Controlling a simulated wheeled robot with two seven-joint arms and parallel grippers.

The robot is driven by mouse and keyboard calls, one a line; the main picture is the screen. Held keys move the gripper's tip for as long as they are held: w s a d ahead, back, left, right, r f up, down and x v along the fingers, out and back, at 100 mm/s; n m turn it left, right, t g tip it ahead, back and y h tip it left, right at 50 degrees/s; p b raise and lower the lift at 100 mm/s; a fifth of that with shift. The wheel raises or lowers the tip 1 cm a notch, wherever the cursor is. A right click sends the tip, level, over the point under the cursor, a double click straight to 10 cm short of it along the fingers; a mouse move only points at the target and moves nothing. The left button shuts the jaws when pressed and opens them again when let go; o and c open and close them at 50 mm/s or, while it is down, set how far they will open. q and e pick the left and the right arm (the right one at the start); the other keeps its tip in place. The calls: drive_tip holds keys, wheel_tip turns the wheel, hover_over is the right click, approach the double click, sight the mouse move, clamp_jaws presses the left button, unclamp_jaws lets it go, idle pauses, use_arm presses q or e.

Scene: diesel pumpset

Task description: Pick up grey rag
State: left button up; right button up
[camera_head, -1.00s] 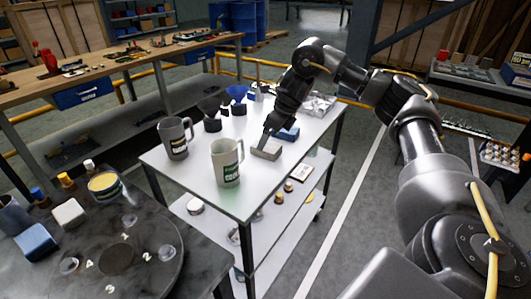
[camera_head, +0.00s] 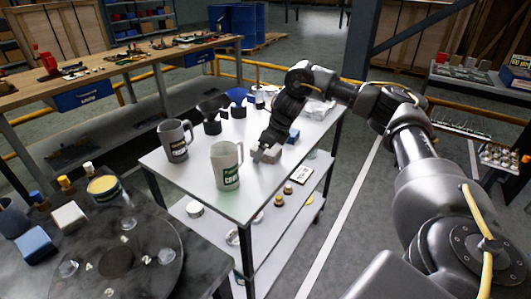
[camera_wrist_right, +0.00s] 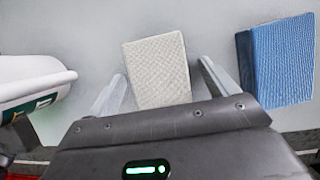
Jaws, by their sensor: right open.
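The grey rag (camera_wrist_right: 158,72) is a small folded block with a woven surface, lying on the white cart top. In the wrist view it sits between the two open fingers of my right gripper (camera_wrist_right: 160,88), with a gap on each side. In the head view the rag (camera_head: 268,154) is partly hidden by my right gripper (camera_head: 266,150), which is low over it from above. Whether the fingers touch the cart top I cannot tell. My left gripper is not in view.
A blue rag (camera_wrist_right: 277,60) lies to the right of the grey one. A white-grey jug with a green label (camera_head: 226,168) stands close on the left. A darker jug (camera_head: 174,142) and dark funnels (camera_head: 212,120) stand farther back. A dark round turntable (camera_head: 120,258) is at front left.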

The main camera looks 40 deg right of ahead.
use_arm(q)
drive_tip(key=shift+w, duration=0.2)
use_arm(e)
drive_tip(key=shift+f, duration=0.1)
drive_tip(key=c, duration=1.1)
drive_tip(key=shift+o, duration=0.2)
drive_tip(key=shift+r, duration=0.5)
drive_tip(key=r, duration=0.2)
drive_tip(key=s+a+r, duration=0.1)
drive_tip(key=r, duration=0.1)
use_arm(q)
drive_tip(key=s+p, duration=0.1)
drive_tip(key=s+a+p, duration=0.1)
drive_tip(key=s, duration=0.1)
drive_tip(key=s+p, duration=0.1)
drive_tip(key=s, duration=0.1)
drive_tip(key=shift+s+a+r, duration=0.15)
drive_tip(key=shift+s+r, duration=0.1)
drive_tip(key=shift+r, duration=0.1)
use_arm(e)
drive_tip(key=s+a+r, duration=0.7)
drive_tip(key=s+r, duration=0.1)
drive_tip(key=s, duration=0.2)
drive_tip(key=shift+a+r, duration=0.15)
drive_tip(key=shift+a, duration=0.1)
drive_tip(key=shift+s, duration=0.1)
